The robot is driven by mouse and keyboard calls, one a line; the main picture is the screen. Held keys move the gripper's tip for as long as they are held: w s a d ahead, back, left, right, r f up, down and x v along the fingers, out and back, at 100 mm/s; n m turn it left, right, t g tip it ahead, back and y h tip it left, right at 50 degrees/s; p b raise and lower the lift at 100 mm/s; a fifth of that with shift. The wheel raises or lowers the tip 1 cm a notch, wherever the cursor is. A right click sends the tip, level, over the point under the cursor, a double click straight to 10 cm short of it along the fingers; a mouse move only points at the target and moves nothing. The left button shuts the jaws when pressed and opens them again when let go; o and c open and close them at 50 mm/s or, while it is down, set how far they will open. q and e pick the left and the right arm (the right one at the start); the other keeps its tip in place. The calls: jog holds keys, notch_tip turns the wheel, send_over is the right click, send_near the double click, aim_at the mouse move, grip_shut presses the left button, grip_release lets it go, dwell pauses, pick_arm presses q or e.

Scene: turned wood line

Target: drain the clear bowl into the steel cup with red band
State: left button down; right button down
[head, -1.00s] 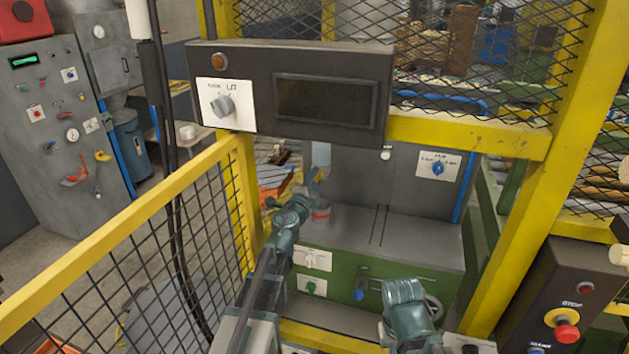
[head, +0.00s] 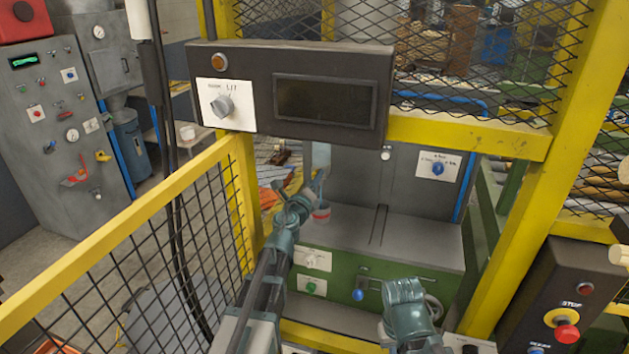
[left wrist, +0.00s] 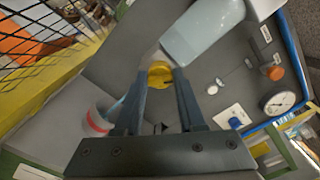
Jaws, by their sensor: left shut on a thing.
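The clear bowl (head: 321,154) is a pale, glassy vessel on the grey back panel; it also shows at the top of the left wrist view (left wrist: 205,32). A yellow tap handle (left wrist: 160,72) sits at its lower end. My left gripper (head: 315,184) is shut on this handle, its fingertips on either side of it (left wrist: 161,80). The steel cup with red band (head: 321,212) stands upright on the grey bench below the bowl, and shows in the left wrist view (left wrist: 98,122). A thin bluish stream (head: 323,193) runs down to the cup. The level inside is hidden. My right gripper is not visible.
Yellow posts and mesh fencing (head: 200,220) stand at the left, with a yellow post at the right (head: 530,200). A dark control box (head: 290,95) hangs above the bench. The grey bench top (head: 415,240) right of the cup is clear.

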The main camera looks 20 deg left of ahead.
pick_arm(q)
jog(key=shift+s+m, duration=0.1)
jog(key=shift+m, duration=0.6)
jog(key=c, duration=0.5)
grip_release()
jog(key=s, duration=0.7)
jog(key=shift+s, duration=0.2)
jog(key=shift+a, duration=0.1)
